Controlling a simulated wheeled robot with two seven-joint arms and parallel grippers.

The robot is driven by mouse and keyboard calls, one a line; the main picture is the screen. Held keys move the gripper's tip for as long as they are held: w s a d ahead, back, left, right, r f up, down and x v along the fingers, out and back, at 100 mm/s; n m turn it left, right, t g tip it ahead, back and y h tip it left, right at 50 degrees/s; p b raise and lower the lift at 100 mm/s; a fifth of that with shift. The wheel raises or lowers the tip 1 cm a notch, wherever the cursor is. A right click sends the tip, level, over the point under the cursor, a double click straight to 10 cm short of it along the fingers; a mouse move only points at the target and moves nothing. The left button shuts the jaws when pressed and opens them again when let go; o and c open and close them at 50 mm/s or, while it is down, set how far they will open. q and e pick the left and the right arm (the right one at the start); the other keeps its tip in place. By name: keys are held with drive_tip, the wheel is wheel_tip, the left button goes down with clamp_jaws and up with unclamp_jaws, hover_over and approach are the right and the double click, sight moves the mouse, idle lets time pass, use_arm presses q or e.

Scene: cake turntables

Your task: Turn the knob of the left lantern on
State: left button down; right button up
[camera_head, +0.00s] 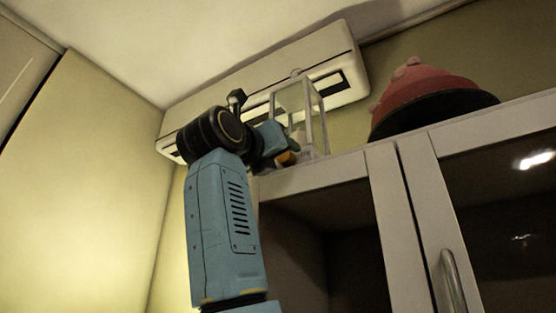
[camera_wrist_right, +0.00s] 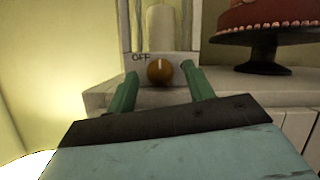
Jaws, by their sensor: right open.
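The lantern (camera_head: 320,118) has a pale frame with clear sides and stands on top of the cabinet, partly behind my arm in the head view. In the right wrist view its base (camera_wrist_right: 142,66) carries a round orange knob (camera_wrist_right: 160,71) with a pale mark pointing roughly up. The word OFF is printed to the upper left of the knob. A pale candle (camera_wrist_right: 161,28) stands inside. My right gripper (camera_wrist_right: 160,77) is open, its green fingers on either side of the knob; contact cannot be told. In the head view the gripper (camera_head: 289,153) is at the lantern's base.
The white cabinet (camera_head: 384,190) has an open dark compartment and a glass door with a metal handle (camera_head: 452,280). A red cake (camera_head: 425,88) on a dark stand (camera_head: 440,115) is right of the lantern. A white air conditioner (camera_head: 345,75) hangs on the wall behind.

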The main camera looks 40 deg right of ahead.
drive_tip(key=shift+d, duration=0.1)
drive_tip(key=shift+c, duration=0.4)
drive_tip(key=c, duration=0.9)
drive_tip(key=shift+w, duration=0.1)
drive_tip(key=shift+m, duration=0.3)
drive_tip(key=shift+w+r+m+g+h, duration=0.15)
drive_tip(key=shift+m+g, duration=0.7)
drive_tip(key=shift+m, duration=0.7)
drive_tip(key=shift+s+f+m+g+h, duration=0.15)
drive_tip(key=shift+m+g, duration=0.65)
drive_tip(key=shift+m, duration=0.8)
drive_tip(key=shift+w+r+m+g+h, duration=0.1)
drive_tip(key=shift+w+m+g+h, duration=0.1)
drive_tip(key=shift+m+g, duration=1)
drive_tip(key=shift+m+t, duration=0.35)
drive_tip(key=shift+m, duration=0.1)
drive_tip(key=o, duration=1)
